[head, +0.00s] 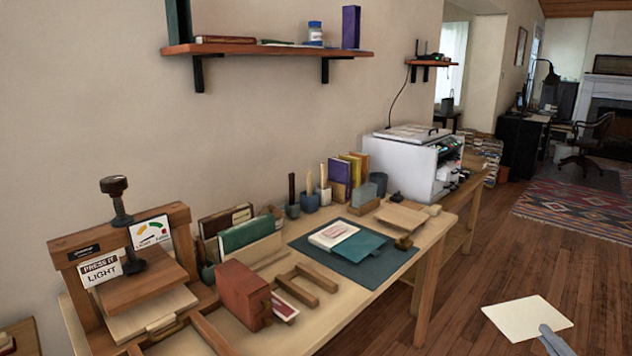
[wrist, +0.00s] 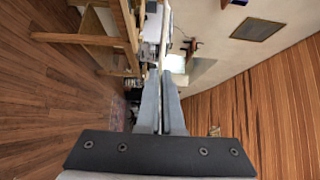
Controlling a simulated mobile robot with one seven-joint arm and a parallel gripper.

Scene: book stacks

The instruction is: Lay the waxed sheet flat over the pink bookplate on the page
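The waxed sheet (head: 522,316), a pale cream square, is at the lower right of the head view, over the wooden floor and away from the bench. My gripper (head: 547,331) is at its near right corner, shut on it. In the wrist view my gripper fingers (wrist: 163,98) are close together, with the sheet seen nearly edge-on beyond them. An open book with a teal cover (head: 358,246) lies on the dark mat. Its white page bears a pinkish patch, the pink bookplate (head: 335,233), with nothing visible over it.
The dark mat (head: 318,255) lies on the wooden bench (head: 385,282). A wooden press (head: 125,260), red block (head: 243,292) and wooden frame (head: 305,285) stand left of it. Pots and upright books stand behind.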

